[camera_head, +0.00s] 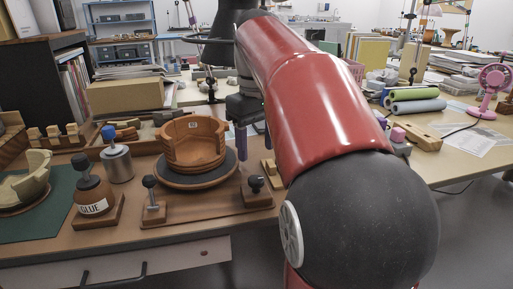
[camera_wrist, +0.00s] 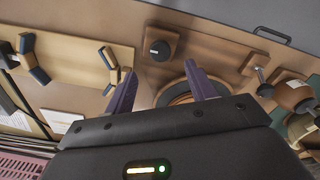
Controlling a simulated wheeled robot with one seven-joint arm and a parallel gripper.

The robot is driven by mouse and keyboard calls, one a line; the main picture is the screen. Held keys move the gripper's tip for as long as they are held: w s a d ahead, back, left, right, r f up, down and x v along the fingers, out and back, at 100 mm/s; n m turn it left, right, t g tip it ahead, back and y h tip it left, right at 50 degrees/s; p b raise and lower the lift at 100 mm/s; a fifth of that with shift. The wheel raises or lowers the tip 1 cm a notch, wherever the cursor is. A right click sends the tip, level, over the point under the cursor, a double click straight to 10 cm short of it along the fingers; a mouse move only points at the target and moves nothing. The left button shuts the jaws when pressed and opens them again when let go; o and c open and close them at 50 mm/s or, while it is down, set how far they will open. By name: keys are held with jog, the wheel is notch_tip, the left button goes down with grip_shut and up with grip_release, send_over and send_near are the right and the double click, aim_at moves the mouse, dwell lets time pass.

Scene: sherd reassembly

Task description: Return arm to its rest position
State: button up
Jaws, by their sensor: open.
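My gripper (camera_head: 252,140) hangs above the bench, just right of the terracotta pot (camera_head: 193,143). Its purple fingers also show in the wrist view (camera_wrist: 162,84); they are spread apart with nothing held between them. The pot, with an uneven stepped rim, stands on a dark round turntable (camera_head: 170,179). In the wrist view, part of the turntable's round edge shows between and behind the fingers. My red arm with its black joint fills the middle right of the head view and hides part of the bench.
A glue bottle (camera_head: 93,195) and a metal canister (camera_head: 118,163) stand left of the turntable. Black-knobbed posts (camera_head: 152,200) stand in front. A pale bowl (camera_head: 28,180) sits on a green mat (camera_head: 55,215). Green and grey rolls (camera_head: 415,98) and a pink fan (camera_head: 492,88) are at right.

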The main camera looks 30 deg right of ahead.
dwell(0.3)
jog(key=s+a+f+m+t, duration=0.1)
jog(key=s+a+f+t, duration=0.1)
jog(key=s+a+f, duration=0.4)
jog(key=s+a+f+m+t, duration=0.1)
jog(key=s+a+f+t, duration=0.2)
jog(key=s+a+f, duration=0.3)
notch_tip(320, 180, down, 4)
jog(key=shift+s+f+t, duration=0.2)
jog(key=shift+s+t, duration=0.1)
jog(key=shift+s, duration=0.25)
